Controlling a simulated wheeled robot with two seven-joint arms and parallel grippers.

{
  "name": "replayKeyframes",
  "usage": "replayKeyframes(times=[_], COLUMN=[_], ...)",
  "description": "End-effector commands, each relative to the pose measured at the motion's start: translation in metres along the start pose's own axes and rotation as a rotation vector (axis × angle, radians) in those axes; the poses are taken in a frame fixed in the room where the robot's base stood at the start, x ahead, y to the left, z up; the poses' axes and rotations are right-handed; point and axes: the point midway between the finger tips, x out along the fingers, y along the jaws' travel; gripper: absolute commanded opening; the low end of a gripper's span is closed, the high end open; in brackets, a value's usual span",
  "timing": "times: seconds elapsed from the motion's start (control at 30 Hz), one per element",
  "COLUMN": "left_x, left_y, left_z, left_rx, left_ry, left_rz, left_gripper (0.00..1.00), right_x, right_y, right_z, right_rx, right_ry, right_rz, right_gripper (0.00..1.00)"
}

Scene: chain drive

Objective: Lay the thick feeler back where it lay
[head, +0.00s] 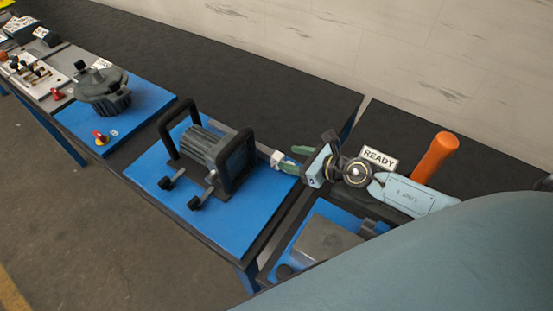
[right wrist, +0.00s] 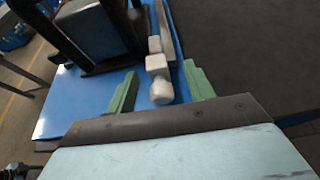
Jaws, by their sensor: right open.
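My right gripper (head: 286,160) is open, with its green fingers over the right edge of the blue bench top beside the motor frame. In the right wrist view its two fingers (right wrist: 160,74) stand apart, one on each side of a pale, blocky piece (right wrist: 160,88). I see no finger closed on it. The piece also shows in the head view (head: 276,158), just at the fingertips. A thin grey strip (right wrist: 166,28) runs beyond it. I cannot tell for sure whether the piece or the strip is the thick feeler. My left gripper is not in view.
A grey motor (head: 205,146) in a black tubular frame (head: 244,165) stands left of the gripper. A READY sign (head: 380,157), an orange handle (head: 436,157) and a grey block (head: 325,238) are on the right. The blue bench top (head: 222,228) is clear in front.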

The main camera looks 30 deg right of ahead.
Motion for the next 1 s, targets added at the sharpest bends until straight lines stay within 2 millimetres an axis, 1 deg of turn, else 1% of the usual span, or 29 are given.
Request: replayKeyframes(times=[0.17, 0.4, 0.5, 0.77, 0.87, 1.0], left_x=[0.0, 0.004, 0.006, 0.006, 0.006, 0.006], left_y=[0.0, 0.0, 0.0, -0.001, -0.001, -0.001], left_z=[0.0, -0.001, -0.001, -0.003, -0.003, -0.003], left_rx=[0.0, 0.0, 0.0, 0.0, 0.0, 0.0], left_ry=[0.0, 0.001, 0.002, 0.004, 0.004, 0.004], left_rz=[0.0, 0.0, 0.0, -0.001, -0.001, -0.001], left_gripper=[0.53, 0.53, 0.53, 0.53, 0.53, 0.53], right_x=[0.012, 0.047, 0.056, 0.058, 0.058, 0.058], right_y=[0.001, 0.005, 0.006, 0.006, 0.006, 0.006], right_z=[0.001, 0.0, -0.001, 0.0, 0.0, 0.0], right_rx=[0.0, 0.001, 0.001, 0.0, 0.0, 0.0], right_ry=[-0.001, -0.002, 0.0, 0.001, 0.0, 0.0], right_rz=[0.0, -0.001, 0.0, 0.0, 0.0, 0.0], right_gripper=[0.53, 0.53, 0.53, 0.53, 0.41, 0.23])
